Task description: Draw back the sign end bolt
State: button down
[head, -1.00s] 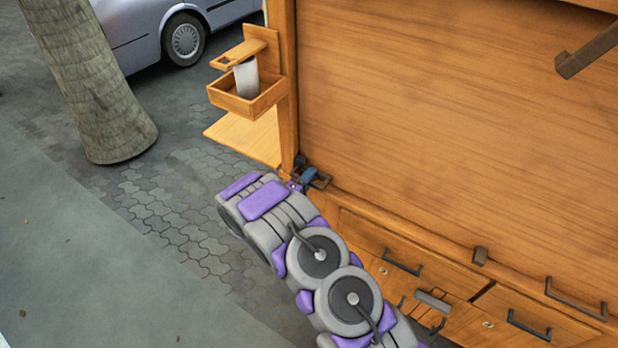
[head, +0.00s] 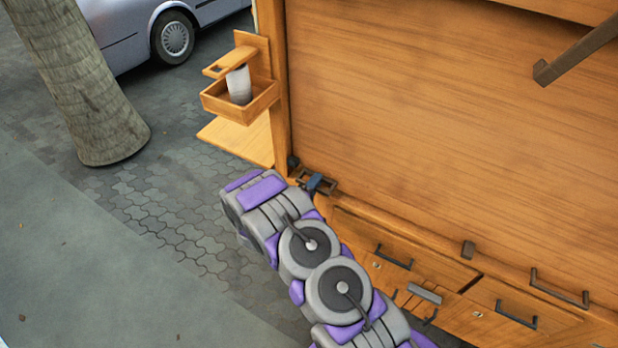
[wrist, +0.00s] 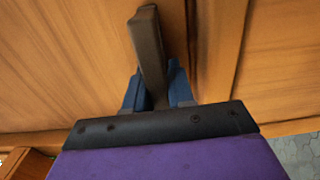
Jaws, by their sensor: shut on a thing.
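The end bolt is a dark metal fitting (head: 331,181) at the lower left corner of the large wooden panel, beside the corner post. In the head view my gripper (head: 316,184) is at this fitting, its blue fingers small and partly hidden by my arm. In the wrist view a dark upright bar (wrist: 149,48), which looks like the bolt's handle, stands between the blue fingers of my gripper (wrist: 155,88). The fingers are shut on it. The bar's lower end is hidden behind the wrist's black edge. How far the bolt is drawn is not clear.
A wooden holder (head: 240,103) with a pale cup (head: 239,85) sticks out left of the post. Drawers with dark handles (head: 393,258) line the front below the panel. A tree trunk (head: 82,85) and a car (head: 150,32) stand left. The paving between is clear.

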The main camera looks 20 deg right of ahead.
jog(key=shift+s+d+f, duration=0.15)
jog(key=shift+s+f, duration=0.05)
jog(key=shift+f, duration=0.05)
jog(key=c, duration=1.4)
grip_release()
jog(key=o, duration=0.3)
jog(key=shift+r, duration=0.1)
jog(key=shift+o, duration=0.2)
jog(key=p+v, duration=0.2)
jog(key=v, duration=1.5)
jog(key=shift+s, duration=0.1)
